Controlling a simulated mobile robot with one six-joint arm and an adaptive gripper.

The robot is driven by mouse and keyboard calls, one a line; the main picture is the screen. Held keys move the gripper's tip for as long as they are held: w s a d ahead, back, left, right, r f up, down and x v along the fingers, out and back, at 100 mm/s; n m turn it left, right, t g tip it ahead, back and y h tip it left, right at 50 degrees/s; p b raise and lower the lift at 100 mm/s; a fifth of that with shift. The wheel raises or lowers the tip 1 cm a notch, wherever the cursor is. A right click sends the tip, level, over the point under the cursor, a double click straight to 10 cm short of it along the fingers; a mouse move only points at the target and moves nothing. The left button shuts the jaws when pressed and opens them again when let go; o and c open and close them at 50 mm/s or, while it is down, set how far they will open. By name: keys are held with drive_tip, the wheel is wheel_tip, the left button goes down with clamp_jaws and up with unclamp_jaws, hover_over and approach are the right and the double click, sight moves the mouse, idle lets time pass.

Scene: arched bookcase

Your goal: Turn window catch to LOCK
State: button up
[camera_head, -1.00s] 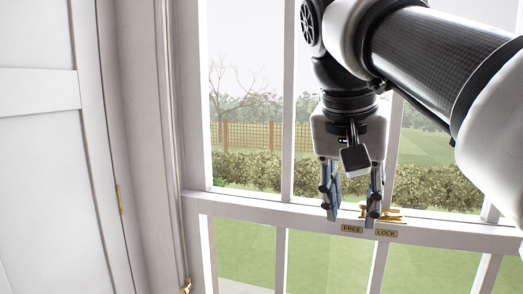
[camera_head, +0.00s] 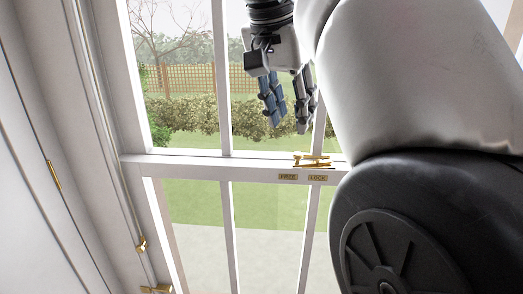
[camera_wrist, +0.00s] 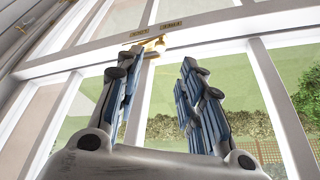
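The brass window catch (camera_head: 312,160) sits on the white meeting rail (camera_head: 200,163) of the window. A FREE label (camera_head: 288,177) is below its left part and a LOCK label (camera_head: 318,178) below its right part. My gripper (camera_head: 288,124) is open and empty, above and a little left of the catch in the head view, apart from it in the picture. In the wrist view the catch (camera_wrist: 152,46) shows beyond the gap between my open fingers (camera_wrist: 155,75). The exact angle of the catch's lever is too small to tell.
Vertical glazing bars (camera_head: 222,80) run above and below the rail. A white panel with a brass hinge (camera_head: 53,175) stands at left, and a brass fitting (camera_head: 141,244) is on the rod beside the frame. My arm covers the window's right side.

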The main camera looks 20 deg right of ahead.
sight(298, 153)
drive_tip(key=b+x, duration=0.1)
drive_tip(key=x, duration=0.8)
drive_tip(key=shift+c, duration=0.3)
clamp_jaws()
